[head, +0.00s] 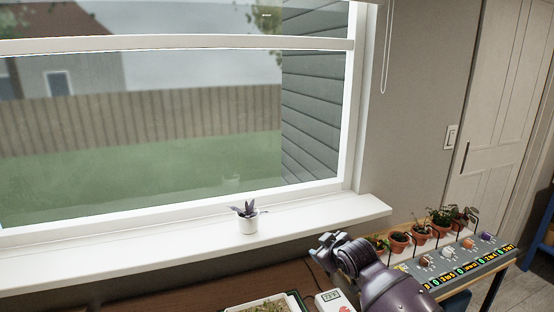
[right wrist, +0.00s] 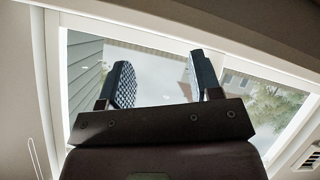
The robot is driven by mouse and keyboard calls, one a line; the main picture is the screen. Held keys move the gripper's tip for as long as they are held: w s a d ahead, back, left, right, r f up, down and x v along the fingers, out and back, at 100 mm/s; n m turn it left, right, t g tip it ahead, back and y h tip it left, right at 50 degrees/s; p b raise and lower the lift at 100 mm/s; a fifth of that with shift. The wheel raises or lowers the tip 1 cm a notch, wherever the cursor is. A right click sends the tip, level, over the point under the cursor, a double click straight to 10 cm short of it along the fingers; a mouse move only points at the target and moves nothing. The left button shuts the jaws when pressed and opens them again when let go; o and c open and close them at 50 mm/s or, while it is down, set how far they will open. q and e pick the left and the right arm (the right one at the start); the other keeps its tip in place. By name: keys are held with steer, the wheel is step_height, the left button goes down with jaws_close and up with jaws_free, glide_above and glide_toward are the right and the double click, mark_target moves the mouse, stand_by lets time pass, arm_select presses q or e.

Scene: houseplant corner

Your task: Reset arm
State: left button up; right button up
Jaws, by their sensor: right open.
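My right gripper (head: 330,246) is low in the head view, right of centre, in front of the windowsill and above the brown table. In the right wrist view its two fingers (right wrist: 160,72) stand apart with nothing between them, pointing up toward the window. My right arm comes in from the bottom edge of the head view. My left gripper is in neither view.
A small white pot with a purple plant (head: 248,223) stands on the white windowsill (head: 150,250), left of my right gripper. Potted plants (head: 399,242) and a grey panel with knobs (head: 455,263) are at the right. A tray (head: 262,306) and a digital meter (head: 331,299) lie below.

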steer(key=s+d+f+m+h, duration=0.1)
steer(key=s+d+f, duration=0.4)
steer(key=s, duration=0.8)
steer(key=s+d+f+m+h, duration=0.1)
steer(key=s+d+f+m, duration=0.3)
steer(key=s+f, duration=0.4)
steer(key=s+d+f+m+h, duration=0.2)
steer(key=s+d+f, duration=0.3)
steer(key=s, duration=1.5)
steer(key=shift+d+f+m, duration=0.35)
steer(key=shift+f+m, duration=0.15)
steer(key=shift+f, duration=0.3)
steer(key=shift+c, duration=0.4)
